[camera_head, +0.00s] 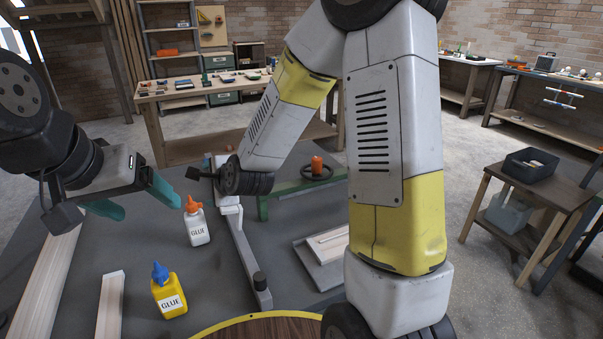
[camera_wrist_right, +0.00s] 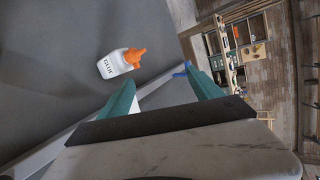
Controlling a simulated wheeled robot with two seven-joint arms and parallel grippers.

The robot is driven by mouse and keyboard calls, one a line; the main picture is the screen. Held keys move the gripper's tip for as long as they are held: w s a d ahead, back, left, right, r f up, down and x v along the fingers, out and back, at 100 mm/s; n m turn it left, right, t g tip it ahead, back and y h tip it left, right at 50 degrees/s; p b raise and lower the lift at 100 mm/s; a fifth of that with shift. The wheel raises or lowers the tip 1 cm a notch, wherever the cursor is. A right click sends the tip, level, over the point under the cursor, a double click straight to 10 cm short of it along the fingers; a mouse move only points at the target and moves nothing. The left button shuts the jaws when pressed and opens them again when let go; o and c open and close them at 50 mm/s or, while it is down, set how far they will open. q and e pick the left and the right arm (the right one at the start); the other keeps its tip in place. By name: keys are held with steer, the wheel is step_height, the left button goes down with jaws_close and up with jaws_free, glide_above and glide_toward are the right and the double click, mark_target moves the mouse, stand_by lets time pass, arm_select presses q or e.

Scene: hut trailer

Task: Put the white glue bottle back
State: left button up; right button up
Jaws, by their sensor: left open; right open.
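The white glue bottle (camera_head: 198,229) with an orange cap stands on the grey table, left of centre in the head view. In the right wrist view the white glue bottle (camera_wrist_right: 115,64) is beyond the fingertips, toward the upper left, and apart from them. My left gripper (camera_head: 135,200) is open and empty, a little to the left of the bottle. My right gripper (camera_wrist_right: 163,88) is open, with its teal fingers apart and no object visibly held. In the head view its fingers are hard to make out beyond my right wrist.
A yellow glue bottle (camera_head: 170,299) with a blue cap stands nearer on the table. A long grey metal bar (camera_head: 243,250) lies right of the white bottle. Pale wooden boards (camera_head: 45,280) lie at left. A round wooden disc (camera_head: 270,329) is at the front.

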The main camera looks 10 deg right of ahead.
steer(key=s+d+r+n+g+h, duration=0.2)
steer(key=s+d+r+n, duration=0.6)
steer(key=d+r+n, duration=0.15)
steer(key=s+d+r+n+g, duration=0.1)
steer(key=s+d+n, duration=0.2)
steer(key=s+d, duration=0.2)
steer(key=s+d+r+n+g+h, duration=0.1)
steer(key=s+d+n, duration=0.3)
steer(key=s, duration=0.7)
steer(key=shift+d+r+g, duration=0.3)
steer(key=shift+d+r, duration=0.3)
steer(key=shift+d, duration=0.35)
